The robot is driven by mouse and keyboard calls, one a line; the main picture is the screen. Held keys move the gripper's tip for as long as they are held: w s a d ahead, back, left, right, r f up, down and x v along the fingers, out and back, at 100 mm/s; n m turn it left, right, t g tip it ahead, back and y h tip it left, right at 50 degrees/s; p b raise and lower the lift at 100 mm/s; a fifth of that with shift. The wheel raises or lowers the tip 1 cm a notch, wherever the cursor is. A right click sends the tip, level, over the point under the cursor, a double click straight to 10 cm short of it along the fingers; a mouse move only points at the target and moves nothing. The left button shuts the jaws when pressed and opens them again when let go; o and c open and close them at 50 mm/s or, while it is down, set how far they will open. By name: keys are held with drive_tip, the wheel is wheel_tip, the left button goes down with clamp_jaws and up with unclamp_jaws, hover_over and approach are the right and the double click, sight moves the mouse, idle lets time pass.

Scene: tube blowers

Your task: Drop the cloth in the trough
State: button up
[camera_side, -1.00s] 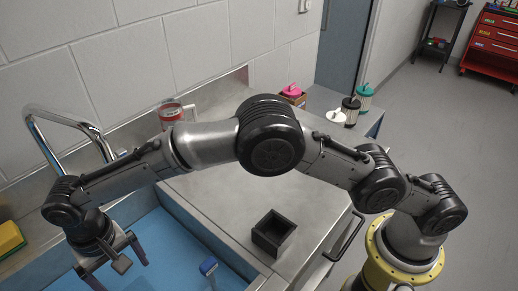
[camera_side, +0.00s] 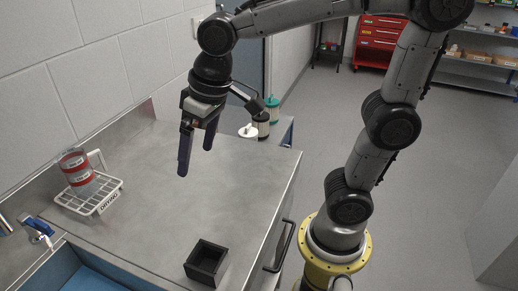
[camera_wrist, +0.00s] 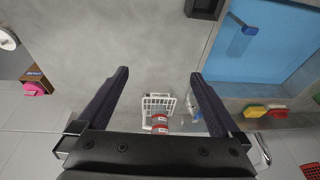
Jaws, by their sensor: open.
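My gripper (camera_side: 196,160) is open and empty, pointing down above the steel worktop. Its two dark fingers are spread in the wrist view (camera_wrist: 159,75), with bare steel between their tips. The trough is the blue-lined basin (camera_side: 92,272), at the bottom left of the side view, mostly cut off. It also shows at the upper right of the wrist view (camera_wrist: 285,50), to the side of my gripper. A blue item (camera_wrist: 243,27) shows at the trough's edge. I cannot pick out a cloth with certainty in either view.
A white wire rack (camera_side: 97,198) and a red-and-white can (camera_side: 75,168) stand near the wall. An open black box (camera_side: 207,262) stands near the worktop's front. Yellow (camera_wrist: 254,112) and red (camera_wrist: 278,110) items lie beyond the trough. The central worktop is clear.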

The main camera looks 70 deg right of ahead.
drive_tip(key=s+d+f+t, duration=0.2)
drive_tip(key=s+d, duration=0.5)
drive_tip(key=s, duration=0.5)
drive_tip(key=shift+d+f+t+h, duration=0.15)
drive_tip(key=shift+d+t+h, duration=0.15)
drive_tip(key=shift+h, duration=0.1)
idle(1.5)
